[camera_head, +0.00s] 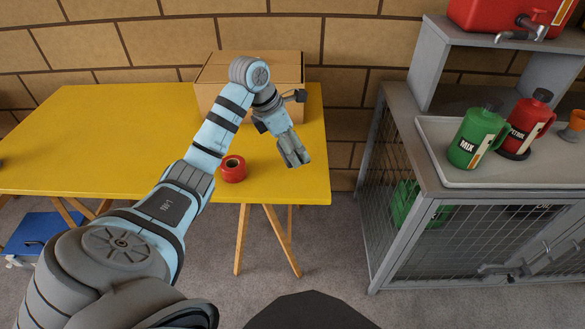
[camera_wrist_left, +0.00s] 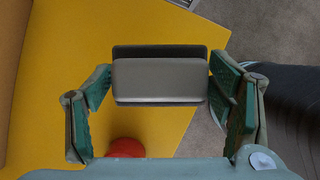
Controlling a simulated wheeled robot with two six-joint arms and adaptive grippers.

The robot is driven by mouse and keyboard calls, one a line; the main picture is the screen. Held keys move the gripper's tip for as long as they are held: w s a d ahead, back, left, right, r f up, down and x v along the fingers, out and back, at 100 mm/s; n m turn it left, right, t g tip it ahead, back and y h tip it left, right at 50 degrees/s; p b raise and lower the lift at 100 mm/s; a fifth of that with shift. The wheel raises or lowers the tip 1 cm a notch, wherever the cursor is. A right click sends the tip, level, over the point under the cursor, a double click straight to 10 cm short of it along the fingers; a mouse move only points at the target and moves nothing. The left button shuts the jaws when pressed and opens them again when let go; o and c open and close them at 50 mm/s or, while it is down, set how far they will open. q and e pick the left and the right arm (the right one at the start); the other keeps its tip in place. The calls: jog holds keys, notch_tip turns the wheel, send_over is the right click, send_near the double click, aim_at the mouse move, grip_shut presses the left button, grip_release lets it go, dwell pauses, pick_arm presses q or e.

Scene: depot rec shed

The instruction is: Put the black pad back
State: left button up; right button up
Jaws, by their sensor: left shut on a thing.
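My left gripper (camera_head: 292,150) reaches over the right part of the yellow table and points down. In the left wrist view, its two green-lined fingers (camera_wrist_left: 160,88) are shut on the black pad (camera_wrist_left: 160,53), a rectangular block with a dark slab and a lighter grey face. The pad spans the space between the fingers, near the table's edge. In the head view, the pad is hard to tell apart from the grey fingers. My right gripper is not in view.
A red tape roll (camera_head: 233,168) sits on the yellow table (camera_head: 80,140), left of the gripper. A cardboard box (camera_head: 285,70) stands behind. At right, a grey tray (camera_head: 465,178) on a mesh cabinet holds a green jug (camera_head: 475,138) and a red jug (camera_head: 527,125).

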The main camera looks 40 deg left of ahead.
aim_at(297, 175)
pick_arm(q)
notch_tip(297, 175, down, 7)
jog(key=shift+d+f+b, duration=0.1)
jog(key=shift+f+b, duration=0.1)
jog(key=shift+b, duration=0.5)
jog(key=shift+f, duration=0.2)
jog(key=o, duration=1.1)
jog(key=shift+r, duration=0.25)
jog(key=p+v, duration=0.2)
jog(key=v, duration=1)
jog(key=shift+p, duration=0.4)
